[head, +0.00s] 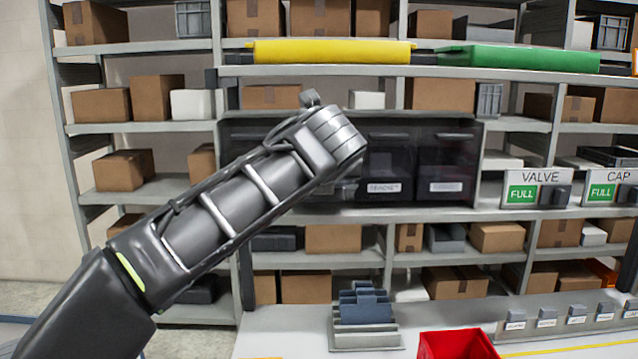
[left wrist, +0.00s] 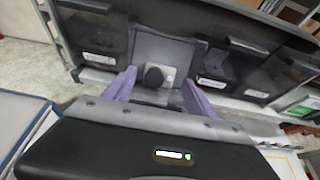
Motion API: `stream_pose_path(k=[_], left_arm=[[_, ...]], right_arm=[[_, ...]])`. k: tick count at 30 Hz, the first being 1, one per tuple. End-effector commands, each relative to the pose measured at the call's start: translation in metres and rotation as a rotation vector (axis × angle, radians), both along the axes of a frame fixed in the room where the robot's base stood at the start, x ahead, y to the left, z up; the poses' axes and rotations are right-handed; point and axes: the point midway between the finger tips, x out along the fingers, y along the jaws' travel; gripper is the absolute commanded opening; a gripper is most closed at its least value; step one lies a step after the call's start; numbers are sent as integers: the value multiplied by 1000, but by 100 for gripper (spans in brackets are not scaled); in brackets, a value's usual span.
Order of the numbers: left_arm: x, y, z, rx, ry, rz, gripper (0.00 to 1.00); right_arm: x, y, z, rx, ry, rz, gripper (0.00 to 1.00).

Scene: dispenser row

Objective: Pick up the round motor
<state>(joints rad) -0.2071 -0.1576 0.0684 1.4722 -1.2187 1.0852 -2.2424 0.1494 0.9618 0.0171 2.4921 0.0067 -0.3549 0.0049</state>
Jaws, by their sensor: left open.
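The round motor (left wrist: 154,77) is a dark round knob on a pale grey block, seen in the left wrist view inside an open compartment of the dark dispenser row (left wrist: 215,55). My left gripper (left wrist: 159,75) is open, with its two purple fingers on either side of the motor in the picture. I cannot tell whether the fingers touch it. In the head view my left arm reaches up to the dispenser row (head: 405,135) and hides the motor and fingers. My right gripper is not in view.
Closed labelled bins (head: 445,175) stand right of my left wrist. Yellow (head: 330,52) and green (head: 520,59) trays lie on the shelf above. Below are a grey stepped stand (head: 364,310) and a red bin (head: 457,345) on the white bench (head: 285,335). VALVE sign (head: 537,187) is at right.

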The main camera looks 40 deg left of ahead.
Motion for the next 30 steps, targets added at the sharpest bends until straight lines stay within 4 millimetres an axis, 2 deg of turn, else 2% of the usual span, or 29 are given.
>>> stream_pose_path(k=[8,18,30], left_arm=[[5,3,-2,1,1,0,65],[36,26,-21,-1,1,0,65],[38,27,-22,0,-2,-1,65]], right_arm=[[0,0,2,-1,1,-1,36],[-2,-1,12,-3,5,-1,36],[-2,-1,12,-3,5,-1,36]])
